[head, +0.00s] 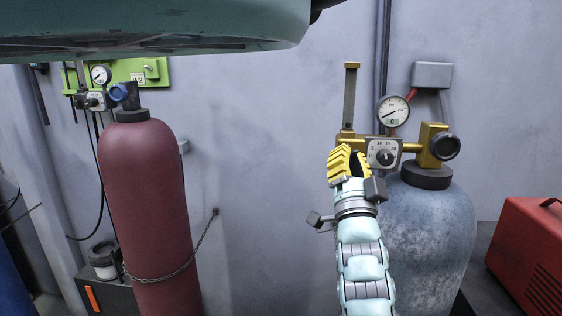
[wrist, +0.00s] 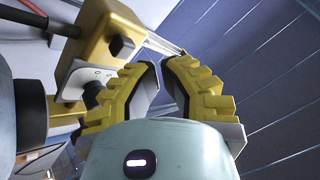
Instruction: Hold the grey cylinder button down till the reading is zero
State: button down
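The grey cylinder (head: 430,240) stands upright at the right in the head view, with brass valve gear on top. Below the gauge is a small grey panel (head: 383,152) with a dark knob; the panel also shows in the wrist view (wrist: 88,76). I cannot make out a separate button. My gripper (head: 342,150) has yellow ribbed fingers, left of the panel and apparently close to it. In the wrist view its fingertips (wrist: 162,64) nearly meet, with nothing between them.
A dark red cylinder (head: 150,200) with a chain stands at the left, before a green panel (head: 150,72) with another gauge. A red box (head: 530,250) stands at the far right. A grey wall box (head: 432,75) hangs behind the gauge. Open wall lies between the cylinders.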

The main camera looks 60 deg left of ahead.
jog(key=shift+s, duration=0.1)
jog(key=s+d+p, duration=0.1)
jog(key=s+d, duration=0.2)
jog(key=shift+s+d, duration=0.1)
jog(key=shift+d, duration=0.25)
dwell(0.3)
dwell(0.4)
